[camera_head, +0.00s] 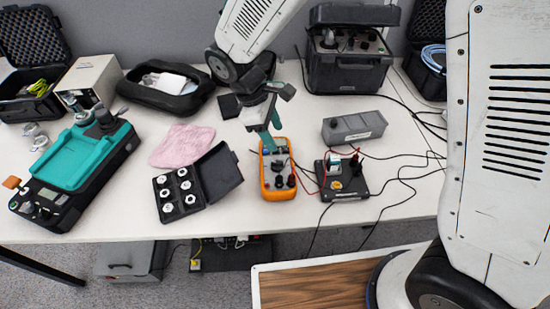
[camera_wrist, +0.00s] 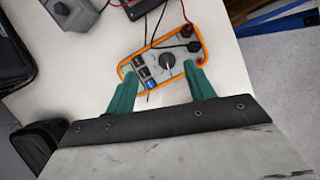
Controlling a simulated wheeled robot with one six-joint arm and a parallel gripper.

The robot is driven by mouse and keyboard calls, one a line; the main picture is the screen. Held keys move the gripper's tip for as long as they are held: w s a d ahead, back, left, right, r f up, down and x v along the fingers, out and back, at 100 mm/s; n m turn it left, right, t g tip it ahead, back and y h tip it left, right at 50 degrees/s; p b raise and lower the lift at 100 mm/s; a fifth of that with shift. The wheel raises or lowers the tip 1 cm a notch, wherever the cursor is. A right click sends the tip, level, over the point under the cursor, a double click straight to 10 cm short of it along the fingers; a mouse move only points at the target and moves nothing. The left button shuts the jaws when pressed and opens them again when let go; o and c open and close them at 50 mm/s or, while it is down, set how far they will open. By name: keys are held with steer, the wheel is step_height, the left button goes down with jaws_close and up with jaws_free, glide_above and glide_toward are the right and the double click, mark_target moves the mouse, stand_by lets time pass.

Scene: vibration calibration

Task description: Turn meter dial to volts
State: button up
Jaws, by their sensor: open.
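The orange-edged multimeter (camera_head: 267,187) lies face up on the white table in the head view. It also shows in the wrist view (camera_wrist: 141,58), with its dark round dial (camera_wrist: 167,61) near the middle of its face. Black and red plugs sit in its end, and leads run off from it. My gripper (camera_head: 270,140) is over the far end of the meter in the head view.
A small black board (camera_head: 345,186) with wired parts is right of the meter, and a grey box (camera_head: 354,127) is behind it. An open case of white pieces (camera_head: 178,190) and a pink cloth (camera_head: 181,145) are left. Loose black cables cross the table's right side.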

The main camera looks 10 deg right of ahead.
mark_target(277, 162)
steer(key=shift+n, duration=0.6)
steer(key=f, duration=1)
steer(key=shift+s+d+f, duration=0.15)
steer(key=shift+s+d, duration=0.15)
steer(key=c, duration=1)
